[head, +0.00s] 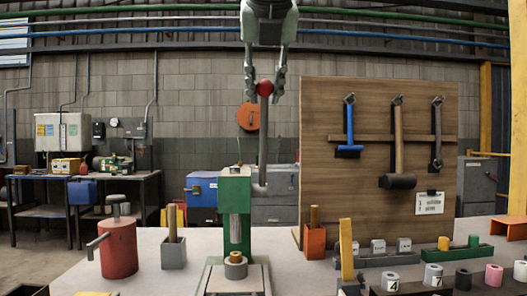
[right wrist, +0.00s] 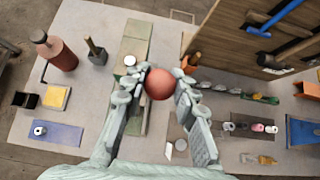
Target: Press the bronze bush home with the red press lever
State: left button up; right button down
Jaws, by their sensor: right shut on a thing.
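The green press (head: 234,192) stands on the table in the middle of the head view, its steel ram (head: 236,229) pointing down. Its grey lever (head: 263,145) stands nearly upright and ends in a red ball knob (head: 264,88). The bronze bush (head: 235,257) sits on a grey ring-shaped part (head: 235,269) below the ram, with a gap under the ram. How deep the bush sits is hard to tell. My right gripper (head: 264,82) points down with its fingers on both sides of the knob, which also shows between them in the right wrist view (right wrist: 159,84). My left gripper is out of view.
A red can (head: 118,248) and a grey block with a wooden handle (head: 173,250) stand left of the press. A wooden tool board (head: 370,112) with hanging hammers rises at the right. Numbered grey rings (head: 433,274) and trays lie before it.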

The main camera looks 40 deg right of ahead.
jog(key=shift+f, duration=0.1)
dwell(0.4)
jog(key=shift+s+a+f, duration=0.1)
jog(key=shift+s+f, duration=0.05)
jog(key=shift+s, duration=0.05)
jog(key=shift+s+a+f+b, duration=0.6)
jog(key=shift+s+f+b, duration=0.15)
jog(key=shift+s, duration=0.2)
jog(key=shift+s+a+f+b, duration=0.6)
jog(key=shift+s+b, duration=0.15)
jog(key=shift+s, duration=0.15)
jog(key=shift+s+a+f+b, duration=0.3)
jog(key=shift+s+f+b, duration=0.25)
jog(key=shift+f, duration=0.1)
jog(key=shift+s+a+f+b, duration=0.35)
jog(key=shift+s+f+b, duration=0.25)
jog(key=shift+f, duration=0.1)
jog(key=shift+s+a+f+b, duration=0.3)
jog(key=shift+s+f+b, duration=0.25)
jog(key=shift+f, duration=0.25)
jog(key=shift+s+a+f+b, duration=0.25)
jog(key=shift+s+f+b, duration=0.15)
jog(key=shift+f+b, duration=0.3)
jog(key=shift+s+a+f+b, duration=0.25)
jog(key=shift+s+f+b, duration=0.1)
jog(key=shift+f+b, duration=0.35)
jog(key=shift+s+a+f+b, duration=0.25)
jog(key=shift+s+f+b, duration=0.25)
jog(key=shift+f, duration=0.35)
jog(key=shift+w+f, duration=0.1)
